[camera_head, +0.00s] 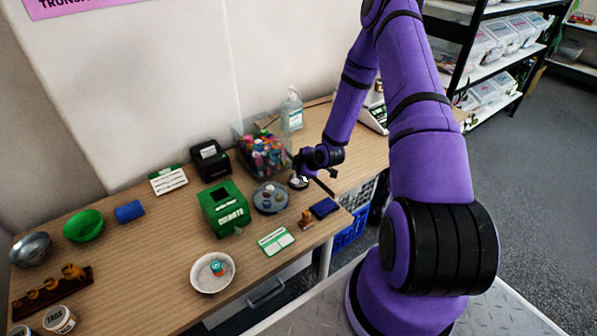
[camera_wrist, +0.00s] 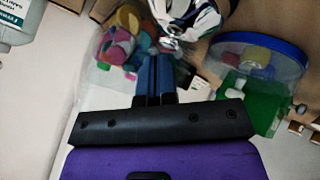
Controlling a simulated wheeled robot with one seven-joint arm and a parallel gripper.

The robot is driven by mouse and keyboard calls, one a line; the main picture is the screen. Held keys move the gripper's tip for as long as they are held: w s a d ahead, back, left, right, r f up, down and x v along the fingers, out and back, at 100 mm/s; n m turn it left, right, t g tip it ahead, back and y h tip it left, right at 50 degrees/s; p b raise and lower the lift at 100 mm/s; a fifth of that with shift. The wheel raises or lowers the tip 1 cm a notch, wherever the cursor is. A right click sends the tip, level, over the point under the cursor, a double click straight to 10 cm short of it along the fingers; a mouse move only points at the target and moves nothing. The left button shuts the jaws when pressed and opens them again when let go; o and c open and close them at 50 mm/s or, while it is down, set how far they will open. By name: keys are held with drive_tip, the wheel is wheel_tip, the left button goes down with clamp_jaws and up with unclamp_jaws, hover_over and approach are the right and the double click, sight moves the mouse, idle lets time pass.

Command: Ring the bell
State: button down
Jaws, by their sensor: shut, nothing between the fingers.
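The bell (camera_head: 298,183) is a small silver dome on a dark base. It stands on the wooden table, right of a round dish, and is partly hidden by my gripper. In the wrist view the shiny chrome bell (camera_wrist: 190,18) is at the top edge, cut off by the frame. My gripper (camera_head: 303,174) is over or just beside the bell in the head view. In the wrist view my gripper (camera_wrist: 156,62) has its two dark blue fingers together with nothing between them, the tips just below the bell in the picture. I cannot tell whether they touch it.
A clear bin of colourful items (camera_head: 262,152) stands behind the bell, with a sanitizer bottle (camera_head: 291,110) beyond. The round dish (camera_head: 271,198) and green donation box (camera_head: 224,208) are to the left. A stamp (camera_head: 306,220) and blue pad (camera_head: 324,208) lie in front.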

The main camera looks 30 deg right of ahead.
idle(0.5)
drive_tip(key=shift+r, duration=0.8)
drive_tip(key=shift+r, duration=2.55)
